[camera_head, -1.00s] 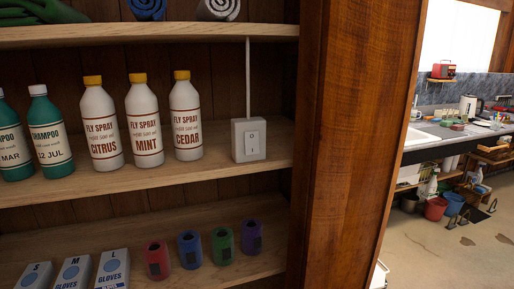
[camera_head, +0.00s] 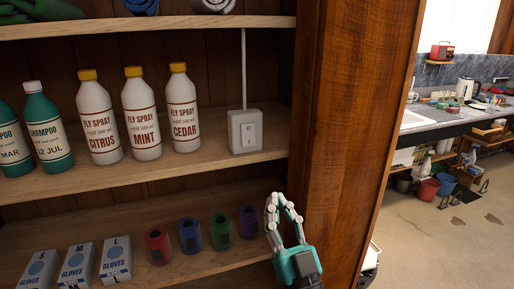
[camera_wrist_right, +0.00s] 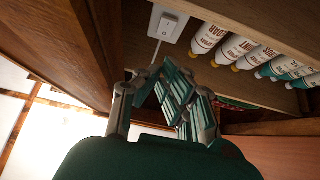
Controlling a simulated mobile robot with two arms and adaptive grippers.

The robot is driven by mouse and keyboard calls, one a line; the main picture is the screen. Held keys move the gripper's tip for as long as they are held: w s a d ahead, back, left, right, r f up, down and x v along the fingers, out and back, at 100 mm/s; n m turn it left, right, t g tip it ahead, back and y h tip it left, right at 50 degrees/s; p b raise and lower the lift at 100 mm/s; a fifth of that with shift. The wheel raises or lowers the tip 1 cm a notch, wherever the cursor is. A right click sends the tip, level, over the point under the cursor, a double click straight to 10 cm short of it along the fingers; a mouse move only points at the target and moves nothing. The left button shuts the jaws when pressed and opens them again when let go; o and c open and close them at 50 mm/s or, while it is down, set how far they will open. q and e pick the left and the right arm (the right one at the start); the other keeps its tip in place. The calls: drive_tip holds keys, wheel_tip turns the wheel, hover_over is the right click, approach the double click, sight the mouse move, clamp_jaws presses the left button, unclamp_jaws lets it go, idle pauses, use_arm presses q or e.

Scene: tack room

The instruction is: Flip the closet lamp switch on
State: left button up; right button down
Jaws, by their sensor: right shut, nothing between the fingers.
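The closet lamp switch is a light grey box (camera_head: 245,131) with a white rocker (camera_head: 248,134), standing at the right end of the middle shelf. A pale cable rises from it. I cannot tell which way the rocker is tipped. My right gripper (camera_head: 279,203) is shut and empty, fingers pointing up, below and right of the switch near the lower shelf and the closet's side panel. It is apart from the switch. In the right wrist view the switch (camera_wrist_right: 169,24) shows beyond the fingers (camera_wrist_right: 172,78). My left gripper is not in view.
Fly spray bottles (camera_head: 142,115) and green shampoo bottles (camera_head: 47,130) stand left of the switch. Several coloured rolls (camera_head: 191,235) and glove boxes (camera_head: 115,260) are on the lower shelf. The wooden side panel (camera_head: 350,130) bounds the closet on the right.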

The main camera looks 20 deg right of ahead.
drive_tip(key=shift+s+r, duration=0.1)
drive_tip(key=shift+r, duration=0.1)
drive_tip(key=p, duration=0.4)
approach(251, 131)
wheel_tip(251, 131, up, 4)
drive_tip(key=w, duration=0.2)
drive_tip(key=w+p, duration=0.1)
drive_tip(key=w, duration=0.1)
drive_tip(key=shift+f, duration=0.4)
drive_tip(key=shift+a, duration=0.1)
